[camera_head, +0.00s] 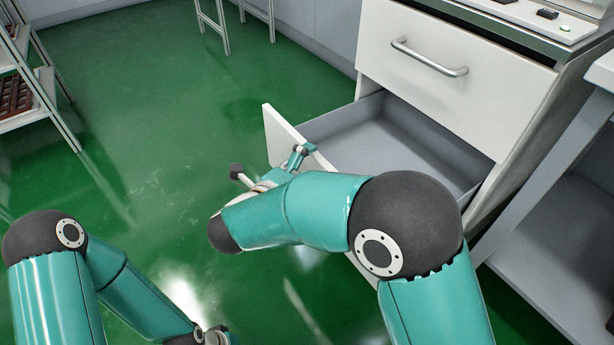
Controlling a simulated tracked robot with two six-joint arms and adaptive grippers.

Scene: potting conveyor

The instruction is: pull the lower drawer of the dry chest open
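The dry chest (540,150) stands at the right. Its white upper drawer (450,75) is shut and has a metal bar handle (428,58). The lower drawer (375,140) is pulled out, with its grey, empty-looking interior showing. The left end of its white front (287,137) shows; my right arm covers much of the rest. My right gripper (270,165) is at the lower drawer's front. My arm hides part of it, so its grip and the lower handle cannot be made out. My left arm reaches down to the bottom edge, with its fingers out of frame.
A rack with brown trays (15,98) stands at the far left. White table legs (212,28) show at the back. A grey shelf unit (560,240) stands close at the right. The green floor (150,110) left of the drawer is clear.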

